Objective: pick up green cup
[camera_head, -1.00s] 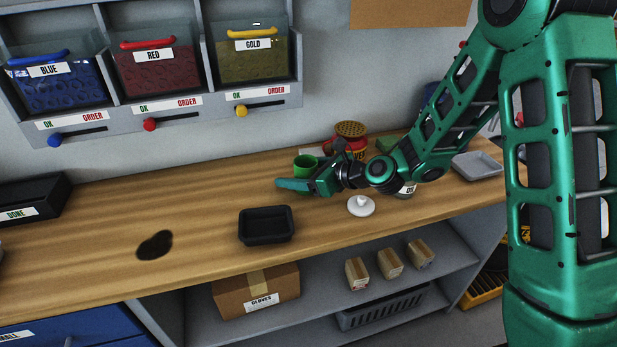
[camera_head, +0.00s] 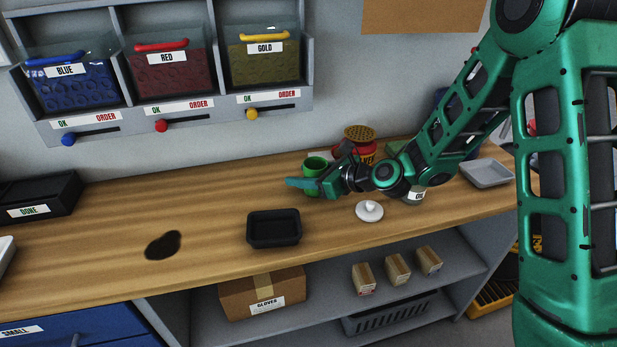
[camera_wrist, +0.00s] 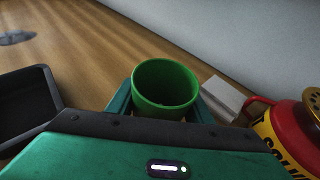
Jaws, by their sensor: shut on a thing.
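The green cup (camera_head: 316,165) stands upright on the wooden workbench, towards the back wall. It also shows in the wrist view (camera_wrist: 165,84), with its open mouth towards the camera and its inside empty. My gripper (camera_head: 305,184) is at the cup, with one finger on each side of it. In the wrist view the teal fingers (camera_wrist: 160,106) are shut on the cup. The lower part of the cup is partly hidden by my gripper. I cannot tell whether its base touches the bench.
A black tray (camera_head: 274,228) lies in front of my gripper. A white lid (camera_head: 369,211) and a labelled jar (camera_head: 414,194) sit to the right. A red and yellow can (camera_head: 360,143) stands close behind. A grey tray (camera_head: 487,173) is at the far right.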

